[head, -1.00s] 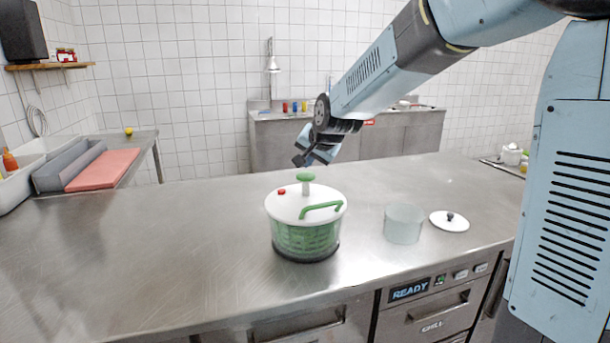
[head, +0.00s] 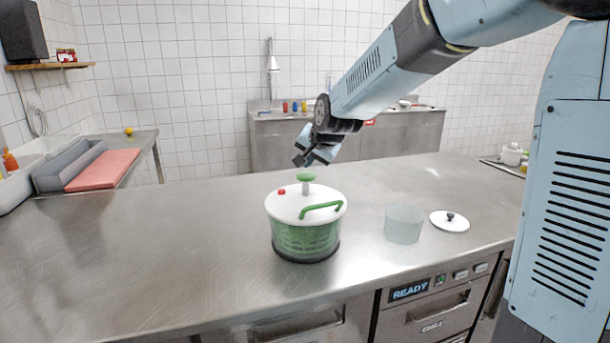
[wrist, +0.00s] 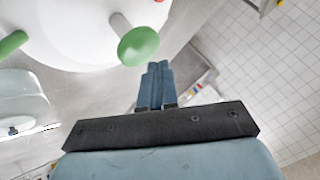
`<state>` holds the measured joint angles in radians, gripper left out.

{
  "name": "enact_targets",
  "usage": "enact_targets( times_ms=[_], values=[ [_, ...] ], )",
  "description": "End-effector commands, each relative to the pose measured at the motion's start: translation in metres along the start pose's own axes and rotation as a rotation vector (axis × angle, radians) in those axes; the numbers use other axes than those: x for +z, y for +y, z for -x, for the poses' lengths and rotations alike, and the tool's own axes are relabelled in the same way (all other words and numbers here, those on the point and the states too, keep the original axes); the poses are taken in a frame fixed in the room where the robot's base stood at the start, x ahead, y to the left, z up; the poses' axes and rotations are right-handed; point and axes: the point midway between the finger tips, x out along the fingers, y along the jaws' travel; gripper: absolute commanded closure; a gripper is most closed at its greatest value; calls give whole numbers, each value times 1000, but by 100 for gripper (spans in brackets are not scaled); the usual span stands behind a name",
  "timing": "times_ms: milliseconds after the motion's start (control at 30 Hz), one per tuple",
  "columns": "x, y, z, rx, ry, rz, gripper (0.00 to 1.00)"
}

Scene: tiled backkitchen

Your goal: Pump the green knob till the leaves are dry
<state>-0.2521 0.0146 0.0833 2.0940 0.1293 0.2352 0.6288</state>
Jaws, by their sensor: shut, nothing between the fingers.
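The salad spinner (head: 305,236) stands upright on the steel counter, with a white lid and a clear bowl. Green shows through its wall; I cannot tell leaves from basket. The green knob (head: 306,177) stands raised on a white stem at the lid's middle. A green handle (head: 321,209) and a red button (head: 282,191) are also on the lid. My gripper (head: 301,160) is shut and empty, above and behind the knob. In the wrist view the closed fingers (wrist: 157,82) point toward the knob (wrist: 138,47) and appear apart from it.
A clear container (head: 403,225) and a small white lid with a black knob (head: 449,221) lie to the right of the spinner. The counter (head: 130,270) is bare to the left. A display (head: 409,290) below the counter edge reads READY.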

Motion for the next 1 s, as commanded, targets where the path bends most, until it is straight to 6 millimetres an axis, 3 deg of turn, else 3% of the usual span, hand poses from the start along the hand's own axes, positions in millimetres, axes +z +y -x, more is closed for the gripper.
enact_targets(
  times_ms=[1000],
  values=[
    [4,4,-5,0,0,0,100]
  ],
)
